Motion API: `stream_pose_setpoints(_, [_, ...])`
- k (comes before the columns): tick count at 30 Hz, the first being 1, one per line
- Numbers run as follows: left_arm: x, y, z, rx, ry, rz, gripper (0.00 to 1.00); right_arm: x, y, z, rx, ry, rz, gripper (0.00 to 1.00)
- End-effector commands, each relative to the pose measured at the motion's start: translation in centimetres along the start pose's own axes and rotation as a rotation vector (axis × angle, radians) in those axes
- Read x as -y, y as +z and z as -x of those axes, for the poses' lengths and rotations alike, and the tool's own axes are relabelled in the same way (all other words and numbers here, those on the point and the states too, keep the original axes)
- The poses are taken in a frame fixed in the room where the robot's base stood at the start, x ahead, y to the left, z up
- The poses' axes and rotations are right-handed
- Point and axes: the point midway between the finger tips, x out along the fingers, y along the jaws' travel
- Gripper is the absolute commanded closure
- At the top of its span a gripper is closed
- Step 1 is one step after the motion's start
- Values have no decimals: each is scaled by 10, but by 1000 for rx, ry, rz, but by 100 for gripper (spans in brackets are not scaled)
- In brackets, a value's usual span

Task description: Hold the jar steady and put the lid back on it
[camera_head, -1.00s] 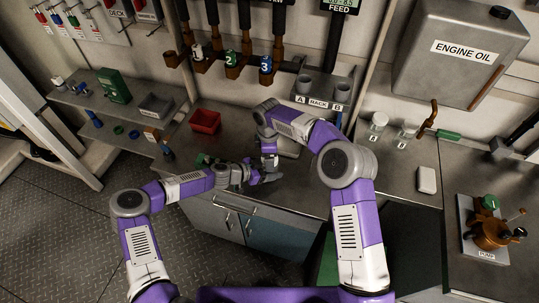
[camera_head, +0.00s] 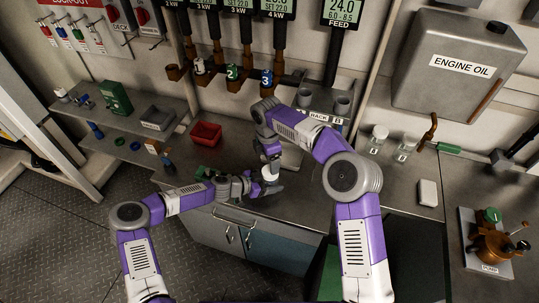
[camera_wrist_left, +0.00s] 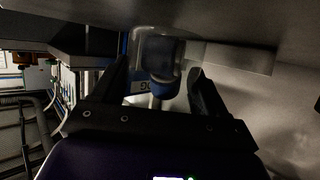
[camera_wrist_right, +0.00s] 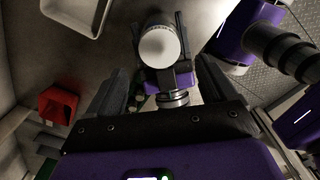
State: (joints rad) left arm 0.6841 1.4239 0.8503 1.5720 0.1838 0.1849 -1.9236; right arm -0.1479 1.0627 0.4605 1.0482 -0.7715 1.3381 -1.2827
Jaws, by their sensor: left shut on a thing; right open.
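A small jar with a round white lid (camera_wrist_right: 160,46) on its top stands upright in my left gripper in the right wrist view. The white lid also shows in the head view (camera_head: 270,173). My left gripper (camera_head: 272,187) is shut around the jar's body from the left side. In the left wrist view the clear jar (camera_wrist_left: 152,42) is between the fingers. My right gripper (camera_head: 269,157) is open above the jar, its fingers apart from the lid. How firmly the lid sits is hard to tell.
A red bin (camera_head: 206,134) stands on the counter behind my left arm. Two labelled glass jars, A (camera_head: 377,138) and B (camera_head: 404,149), stand to the right, beyond my right arm. A white box (camera_head: 428,193) lies further right. The bench front edge is close below my left gripper.

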Motion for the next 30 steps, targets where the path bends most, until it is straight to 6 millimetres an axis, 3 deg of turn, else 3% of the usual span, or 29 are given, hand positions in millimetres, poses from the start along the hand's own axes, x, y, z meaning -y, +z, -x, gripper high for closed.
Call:
stream_pose_setpoints(6, [0,0,0,0,0,0,100,0,1,14,-1,2,313,16])
stream_pose_setpoints(10, [0,0,0,0,0,0,100,0,2,19,0,3,418,16])
stream_pose_setpoints(23, [0,0,0,0,0,0,100,0,2,19,2,3,456,16])
stream_pose_setpoints(30, [0,0,0,0,0,0,100,0,2,-6,0,0,455,16])
